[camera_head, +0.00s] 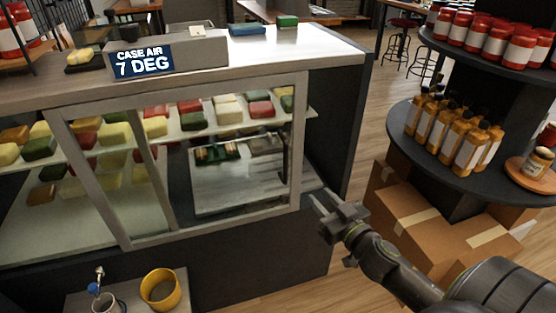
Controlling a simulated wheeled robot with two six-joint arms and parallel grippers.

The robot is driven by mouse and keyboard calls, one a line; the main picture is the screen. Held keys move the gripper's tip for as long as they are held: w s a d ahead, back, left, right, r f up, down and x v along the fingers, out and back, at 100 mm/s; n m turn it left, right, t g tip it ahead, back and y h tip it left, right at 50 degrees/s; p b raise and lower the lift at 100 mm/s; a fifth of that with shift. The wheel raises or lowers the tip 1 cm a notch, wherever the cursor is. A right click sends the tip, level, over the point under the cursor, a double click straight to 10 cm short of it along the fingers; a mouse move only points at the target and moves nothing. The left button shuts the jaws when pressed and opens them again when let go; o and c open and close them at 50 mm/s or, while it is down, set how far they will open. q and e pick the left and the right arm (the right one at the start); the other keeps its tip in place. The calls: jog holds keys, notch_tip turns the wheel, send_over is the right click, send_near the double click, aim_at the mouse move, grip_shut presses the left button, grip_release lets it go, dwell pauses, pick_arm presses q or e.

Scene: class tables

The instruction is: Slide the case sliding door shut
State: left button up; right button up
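The display case has a glass sliding door (297,145) with a pale metal frame across its front. The frame's slanted left upright (90,180) stands left of the middle of the front, and a second upright (155,175) shows a little to its right. The case front left of the frame shows shelves of goods; I cannot tell whether glass covers it. My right gripper (322,200) is just right of the door's lower right corner, near the case's front corner. Its fingers look apart with nothing between them. I cannot tell whether it touches the frame. My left gripper is out of view.
A sign reading "CASE AIR 7 DEG" (143,63) stands on the counter top (220,82). A round shelf with bottles (458,132) and cardboard boxes (415,215) stand at the right. A yellow cup (160,290) is low at the front left. Wooden floor shows between case and boxes.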

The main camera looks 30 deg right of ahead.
aim_at(287, 161)
jog(key=w+p, duration=0.2)
jog(key=w, duration=0.6)
jog(key=w+p, duration=0.3)
jog(key=w, duration=0.6)
jog(key=shift+w+d+r, duration=0.2)
grip_shut()
